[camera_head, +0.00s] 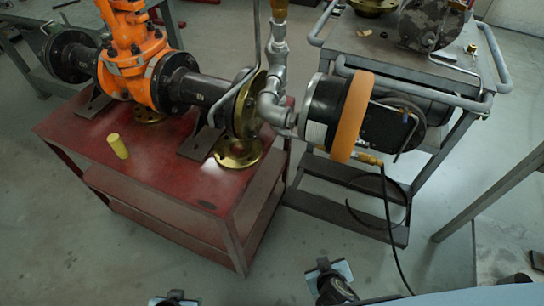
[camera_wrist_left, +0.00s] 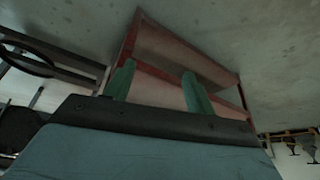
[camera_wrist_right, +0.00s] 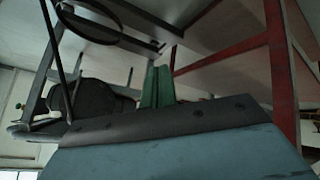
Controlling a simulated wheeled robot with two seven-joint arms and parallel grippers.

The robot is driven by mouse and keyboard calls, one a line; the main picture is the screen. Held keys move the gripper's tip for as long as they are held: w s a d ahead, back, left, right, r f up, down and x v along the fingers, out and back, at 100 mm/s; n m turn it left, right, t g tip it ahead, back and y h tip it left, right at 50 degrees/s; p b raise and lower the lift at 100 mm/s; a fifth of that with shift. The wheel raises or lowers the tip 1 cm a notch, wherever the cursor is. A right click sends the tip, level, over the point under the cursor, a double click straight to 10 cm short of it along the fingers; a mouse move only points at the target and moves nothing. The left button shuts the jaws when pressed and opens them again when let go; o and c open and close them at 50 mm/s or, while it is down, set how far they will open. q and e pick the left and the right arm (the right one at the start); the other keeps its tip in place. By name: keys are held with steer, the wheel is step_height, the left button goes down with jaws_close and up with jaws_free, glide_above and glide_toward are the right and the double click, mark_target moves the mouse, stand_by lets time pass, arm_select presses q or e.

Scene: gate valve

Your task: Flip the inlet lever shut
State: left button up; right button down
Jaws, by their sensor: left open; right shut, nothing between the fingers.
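An orange gate valve (camera_head: 133,62) sits in a black pipe run on a red table. At the pipe's right end, beside a brass flange (camera_head: 247,104), is a grey bent lever-like bar (camera_head: 226,99); I cannot tell for sure that it is the inlet lever. My left gripper (camera_head: 174,300) is at the bottom edge of the head view, far from the valve; the left wrist view shows its green fingers (camera_wrist_left: 159,88) apart and empty. My right gripper (camera_head: 329,272) is low, in front of the table; its fingers (camera_wrist_right: 157,86) are together with nothing between them.
The red table (camera_head: 165,195) carries a yellow cylinder (camera_head: 118,146). Right of it, a grey trolley (camera_head: 375,50) stands near a black drum with an orange band (camera_head: 352,117). A thin black hose (camera_head: 390,215) hangs down. The floor before the table is clear.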

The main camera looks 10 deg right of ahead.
mark_target(359, 146)
steer(key=w+r+m+t+h+b, duration=0.2)
steer(key=w+r+t+b, duration=0.15)
steer(key=w+r, duration=0.25)
arm_select(q)
steer(key=w+r+t+b, duration=0.1)
steer(key=w+r+b, duration=0.1)
steer(key=r, duration=0.5)
steer(key=w+d+r+t+b, duration=0.1)
steer(key=w+r+t+b, duration=0.1)
steer(key=r+b, duration=0.3)
step_height(359, 146, up, 3)
steer(key=shift+w+h, duration=0.15)
steer(key=shift+h, duration=0.15)
arm_select(e)
step_height(359, 146, up, 18)
steer(key=d+m+t+h, duration=0.2)
steer(key=m+t+h, duration=0.2)
steer(key=m+h, duration=0.1)
steer(key=shift+w+d+m, duration=0.4)
steer(key=shift+m, duration=0.3)
steer(key=shift+w, duration=0.1)
